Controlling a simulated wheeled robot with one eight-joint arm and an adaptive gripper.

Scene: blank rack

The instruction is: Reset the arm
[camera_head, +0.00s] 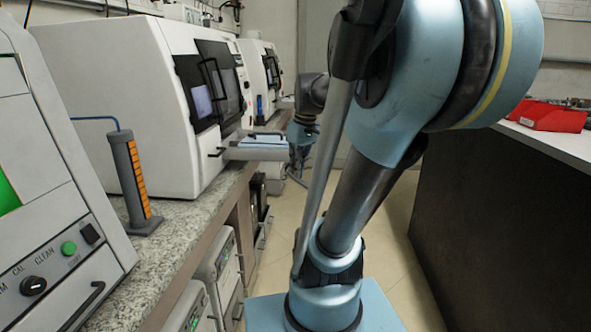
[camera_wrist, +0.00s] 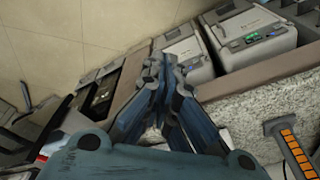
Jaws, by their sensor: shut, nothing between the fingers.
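My arm stands in the middle of the head view, its large blue-and-black links filling the upper right. Its far end reaches toward the left counter. My gripper shows in the wrist view (camera_wrist: 155,62). Its two blue-grey fingers meet at the tips, with nothing between them. In the head view the gripper is small and partly hidden behind an arm link, near the front of the white machine (camera_head: 125,85), so its fingers are not clear there.
A granite counter (camera_head: 185,210) runs along the left, bearing a grey holder with orange labels (camera_head: 135,180), also in the wrist view (camera_wrist: 290,148). A pale tray (camera_head: 255,150) juts from the machine. A red bin (camera_head: 548,115) sits on the right counter. Floor (camera_head: 400,270) shows between.

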